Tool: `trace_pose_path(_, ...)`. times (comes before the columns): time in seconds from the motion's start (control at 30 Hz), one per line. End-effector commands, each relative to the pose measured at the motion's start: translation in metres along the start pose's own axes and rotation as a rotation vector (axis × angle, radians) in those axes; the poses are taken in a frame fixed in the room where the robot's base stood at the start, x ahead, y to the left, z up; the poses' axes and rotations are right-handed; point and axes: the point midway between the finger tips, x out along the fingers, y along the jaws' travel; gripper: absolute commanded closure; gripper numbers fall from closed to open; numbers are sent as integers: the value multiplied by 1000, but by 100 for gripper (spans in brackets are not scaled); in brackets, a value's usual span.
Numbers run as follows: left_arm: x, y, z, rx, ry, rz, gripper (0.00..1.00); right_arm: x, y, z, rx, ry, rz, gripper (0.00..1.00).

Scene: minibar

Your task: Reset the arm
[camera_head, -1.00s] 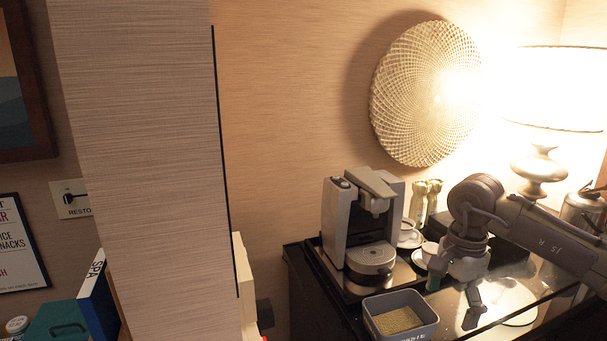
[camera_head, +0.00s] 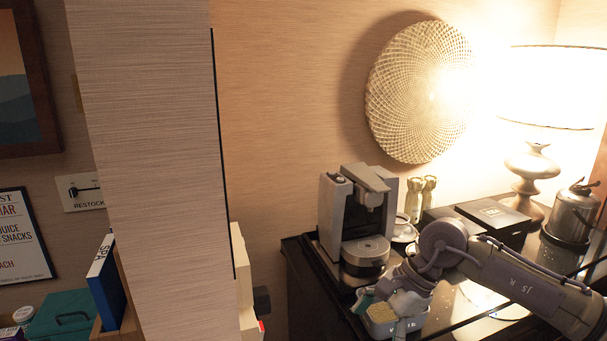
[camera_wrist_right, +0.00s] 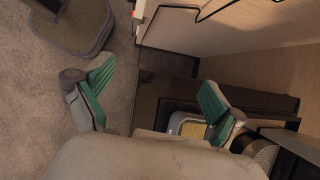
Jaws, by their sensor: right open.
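My right arm (camera_head: 510,280) reaches in from the right in the head view. Its gripper (camera_head: 381,314) is low at the front of the counter, overlapping the view of a small grey bin (camera_head: 408,325). In the right wrist view the gripper (camera_wrist_right: 152,101) has its two green-padded fingers wide apart, with nothing between them. The bin (camera_wrist_right: 175,122) shows below, beside the right finger and partly hidden by it. My left gripper is in neither view.
A coffee machine (camera_head: 333,220) stands on the dark counter (camera_head: 300,272) just behind the gripper. Behind the arm are a dark box (camera_head: 492,214), a kettle (camera_head: 572,215) and a lit lamp (camera_head: 532,165). A wall column (camera_head: 150,160) stands left. Carpet (camera_wrist_right: 45,110) lies open left of the counter.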

Motion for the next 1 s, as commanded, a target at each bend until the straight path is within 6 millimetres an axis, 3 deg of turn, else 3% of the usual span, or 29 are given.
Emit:
trace_pose_path(0.13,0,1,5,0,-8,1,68,35,8,73,71,-315,-18,5)
trace_pose_path(0.2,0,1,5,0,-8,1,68,43,14,122,164,-551,-25,5)
trace_pose_path(0.3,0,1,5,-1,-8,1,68,26,15,187,401,-955,-20,5)
trace_pose_path(0.4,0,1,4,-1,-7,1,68,-9,3,211,714,-1330,1,5)
trace_pose_path(0.47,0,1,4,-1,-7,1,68,-29,-8,204,934,-1534,20,5)
trace_pose_path(0.57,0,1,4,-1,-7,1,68,-48,-25,161,1350,-1836,52,5)
trace_pose_path(0.67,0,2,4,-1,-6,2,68,-40,-28,91,1818,-2077,71,5)
trace_pose_path(0.73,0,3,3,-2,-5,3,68,-21,-17,41,2134,-2190,69,5)
trace_pose_path(0.77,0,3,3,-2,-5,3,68,-10,-9,22,-2218,2178,-63,5)
trace_pose_path(0.9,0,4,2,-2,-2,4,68,44,46,-52,-2044,1653,0,5)
trace_pose_path(1.0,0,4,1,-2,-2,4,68,80,97,-84,-1919,1356,50,5)
